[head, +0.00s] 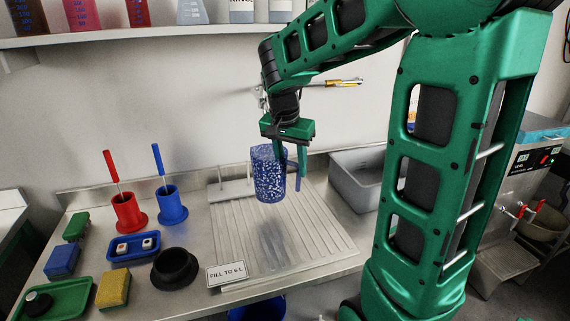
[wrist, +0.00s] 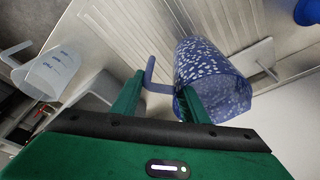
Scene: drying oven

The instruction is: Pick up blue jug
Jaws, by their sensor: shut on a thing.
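The blue jug (head: 270,178) is see-through with pale speckles and has a handle on its right side. It hangs upright above the ribbed drainboard (head: 315,225), with a shadow below it. My gripper (head: 291,160) comes down from above at the jug's handle side and is shut on it. In the wrist view the jug (wrist: 208,75) is beyond the fingertips, with its handle toward the left finger. My gripper (wrist: 162,95) has one finger at the handle and the other against the jug's side. The exact contact is partly hidden.
A red cup (head: 126,211) and a blue cup (head: 171,208) with brushes stand left. A black ring (head: 174,267), sponges and trays lie nearer. A "FILL TO 6 L" sign (head: 227,273) stands at the drainboard's front. A grey basin (head: 357,180) is right; a shelf with bottles runs above.

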